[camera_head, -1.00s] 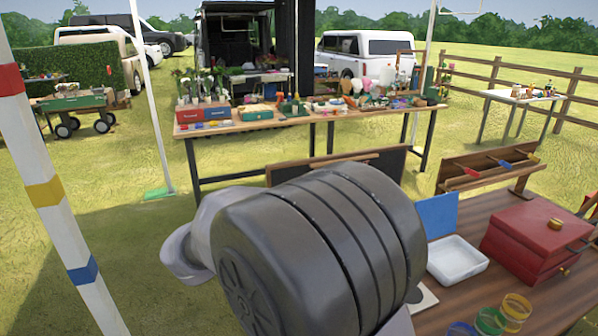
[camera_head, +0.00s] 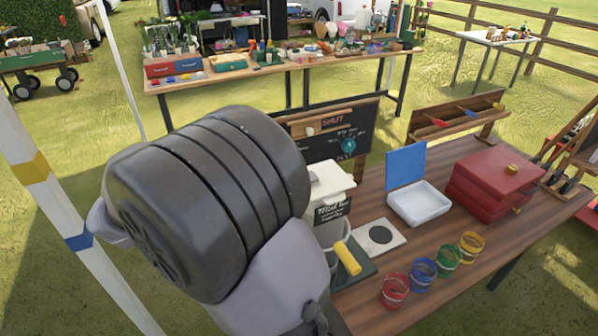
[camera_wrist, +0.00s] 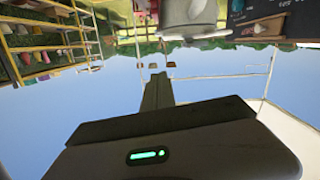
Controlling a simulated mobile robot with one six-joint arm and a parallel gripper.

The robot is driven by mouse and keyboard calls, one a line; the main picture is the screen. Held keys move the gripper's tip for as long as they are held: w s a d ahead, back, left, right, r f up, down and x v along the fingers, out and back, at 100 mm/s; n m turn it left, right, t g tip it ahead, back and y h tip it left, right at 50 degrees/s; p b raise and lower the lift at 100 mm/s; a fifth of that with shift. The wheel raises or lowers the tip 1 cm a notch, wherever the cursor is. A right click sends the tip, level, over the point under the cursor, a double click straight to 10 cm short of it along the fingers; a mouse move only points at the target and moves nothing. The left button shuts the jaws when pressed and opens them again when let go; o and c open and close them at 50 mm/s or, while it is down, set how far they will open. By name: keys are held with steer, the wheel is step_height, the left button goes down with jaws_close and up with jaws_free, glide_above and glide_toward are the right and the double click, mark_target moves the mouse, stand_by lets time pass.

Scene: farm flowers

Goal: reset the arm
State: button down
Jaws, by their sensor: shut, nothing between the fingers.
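My gripper (camera_wrist: 157,78) shows in the wrist view as a dark body with a green light and narrow fingers closed together, with nothing between them. The wrist view is upside down, with blue sky behind the fingers. In the head view a large dark grey joint of my arm fills the left middle, and my gripper is not visible there. My arm hides part of the ground and the left end of the near table.
The near wooden table (camera_head: 440,215) holds a red box (camera_head: 490,185), a white tray (camera_head: 418,205), a chalkboard (camera_head: 350,133) and several coloured buckets (camera_head: 422,272). A long workbench (camera_head: 275,70) with tools stands behind. A striped pole (camera_head: 70,225) stands at the left. Grass lies between.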

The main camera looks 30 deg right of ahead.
steer(key=s+d+f+n+y, duration=0.1)
steer(key=s+f+n+y, duration=0.1)
steer(key=s+n+y, duration=0.3)
steer(key=s+d+f+n+y, duration=0.2)
steer(key=s+y, duration=0.2)
steer(key=s, duration=0.4)
steer(key=s+a+n+t+y, duration=0.2)
steer(key=a+n+t+y, duration=0.4)
steer(key=a+y, duration=0.3)
steer(key=shift+s+a+f+t+y+b, duration=0.4)
steer(key=shift+a+t, duration=0.4)
steer(key=shift+a, duration=0.45)
